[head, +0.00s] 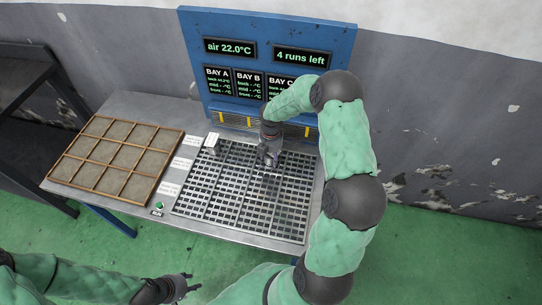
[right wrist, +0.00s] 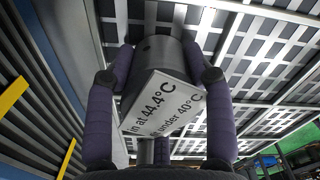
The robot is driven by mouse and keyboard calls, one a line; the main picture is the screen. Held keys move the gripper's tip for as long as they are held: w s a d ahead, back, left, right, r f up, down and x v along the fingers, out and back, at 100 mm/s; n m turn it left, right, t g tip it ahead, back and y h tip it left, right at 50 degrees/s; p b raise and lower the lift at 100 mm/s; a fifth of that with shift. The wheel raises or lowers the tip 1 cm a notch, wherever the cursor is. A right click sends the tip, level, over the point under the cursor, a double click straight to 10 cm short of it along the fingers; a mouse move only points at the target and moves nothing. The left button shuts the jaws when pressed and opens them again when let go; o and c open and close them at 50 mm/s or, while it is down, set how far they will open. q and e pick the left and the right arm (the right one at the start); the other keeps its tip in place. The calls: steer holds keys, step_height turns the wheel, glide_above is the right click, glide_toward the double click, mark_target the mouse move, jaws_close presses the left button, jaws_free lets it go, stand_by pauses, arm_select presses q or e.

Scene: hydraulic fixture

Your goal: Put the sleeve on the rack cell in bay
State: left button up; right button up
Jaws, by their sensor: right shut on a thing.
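A grey metal sleeve (right wrist: 165,75) with a white label reading "in at 44.4°C" and "under 40°C" is between the fingers of my right gripper (right wrist: 160,90) in the right wrist view. In the head view my right gripper (head: 267,157) points down over the back middle part of the slotted metal rack (head: 225,190). The sleeve is mostly hidden there by the gripper; I cannot tell whether it touches the rack. The board (head: 262,60) behind names BAY A, BAY B and BAY C. My left gripper (head: 188,284) is low at the front, empty, fingers apart, away from the table.
A small white-topped block (head: 212,142) stands at the rack's back left corner. A wooden tray with square compartments (head: 115,157) lies left of the rack. The rack's front is clear.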

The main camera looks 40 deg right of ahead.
steer(key=shift+f, duration=0.1)
steer(key=o, duration=1.6)
steer(key=shift+c, duration=0.2)
step_height(320, 180, up, 12)
steer(key=p, duration=0.3)
